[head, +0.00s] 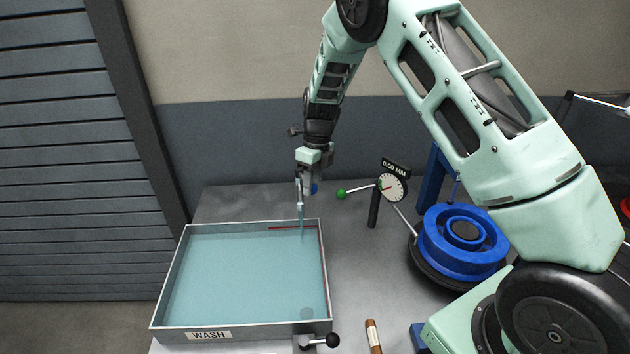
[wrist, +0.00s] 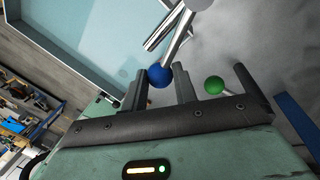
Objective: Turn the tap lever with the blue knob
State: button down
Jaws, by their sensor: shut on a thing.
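The blue knob (wrist: 159,75) sits between the two fingers of my gripper (wrist: 162,88) in the wrist view, at the end of a grey lever (wrist: 177,43). The lever runs up to the tap body by the wash tank's rim. In the head view the blue knob (head: 315,188) shows as a small patch beside my gripper (head: 304,188), mostly hidden by it. My gripper is shut on the knob. The tap spout (wrist: 160,31) points over the tank. A thin pale blue streak below the tap in the head view looks like water.
The wash tank (head: 327,285) holds bluish water; a black-knobbed lever (head: 332,340) is at its front. A green knob (head: 341,193) on a rod is close to my gripper's right, by a dial gauge (head: 391,187). A blue wheel hub (head: 462,240) stands further right.

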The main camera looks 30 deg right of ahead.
jog(key=shift+w+r, duration=0.1)
dwell(0.3)
jog(key=c, duration=1.1)
grip_release()
notch_tip(320, 180, up, 17)
jog(key=w+d+b, duration=0.1)
jog(key=d+b, duration=0.1)
jog(key=b, duration=0.2)
jog(key=shift+w+d, duration=0.3)
jog(key=shift+d, duration=0.1)
jog(key=shift+a, duration=0.1)
jog(key=s+a+f+n+b, duration=0.2)
jog(key=s+a+f+n, duration=0.1)
jog(key=s+a+n, duration=1.6)
jog(key=s+f+n, duration=0.2)
jog(key=s+n, duration=0.7)
jog(key=s+f+n+t+h, duration=0.1)
jog(key=s+f+n, duration=0.2)
jog(key=s+n, duration=0.6)
jog(key=shift+s+f+b, duration=0.15)
jog(key=shift+s+b, duration=0.25)
jog(key=shift+s, duration=0.2)
